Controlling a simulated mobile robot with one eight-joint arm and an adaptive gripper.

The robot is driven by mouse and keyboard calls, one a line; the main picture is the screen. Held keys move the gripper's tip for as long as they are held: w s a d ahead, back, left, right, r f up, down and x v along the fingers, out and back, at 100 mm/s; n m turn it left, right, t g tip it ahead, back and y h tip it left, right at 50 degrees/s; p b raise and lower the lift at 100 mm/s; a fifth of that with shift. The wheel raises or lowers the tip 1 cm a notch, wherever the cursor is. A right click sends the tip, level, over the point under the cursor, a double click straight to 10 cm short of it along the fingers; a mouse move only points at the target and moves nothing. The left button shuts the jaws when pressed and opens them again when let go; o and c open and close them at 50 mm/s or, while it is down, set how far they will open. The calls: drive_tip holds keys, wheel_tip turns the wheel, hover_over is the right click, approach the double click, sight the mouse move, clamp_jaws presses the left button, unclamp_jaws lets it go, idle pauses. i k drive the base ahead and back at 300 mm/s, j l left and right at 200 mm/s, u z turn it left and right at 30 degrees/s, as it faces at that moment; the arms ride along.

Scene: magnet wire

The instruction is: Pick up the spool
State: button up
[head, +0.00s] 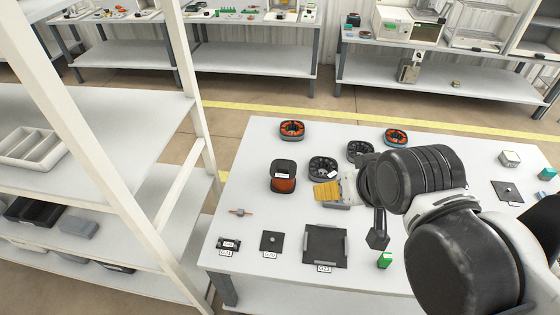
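A gold, ribbed piece (327,191) that looks like wound wire lies left of my wrist, with a pale part at its right end and a grey block under it. It may be the spool. A dark, rounded piece with orange-red in its front (284,177) stands further left; I cannot tell whether it is a spool too. My arm comes in from the right over the table (240,250). A dark finger-like part of my gripper (378,238) hangs below the wrist. The arm hides the rest, so its opening and any contact with the gold piece are unclear.
Orange-wound rings (292,128) and dark rings (323,168) lie at the back. A white shelf rack (100,150) stands at the left.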

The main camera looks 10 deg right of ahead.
sight(282, 172)
drive_tip(key=z, duration=1.95)
drive_tip(key=u, duration=2.15)
drive_tip(key=i+j+z, duration=0.1)
drive_tip(key=j+z, duration=1.05)
drive_tip(key=j, duration=0.15)
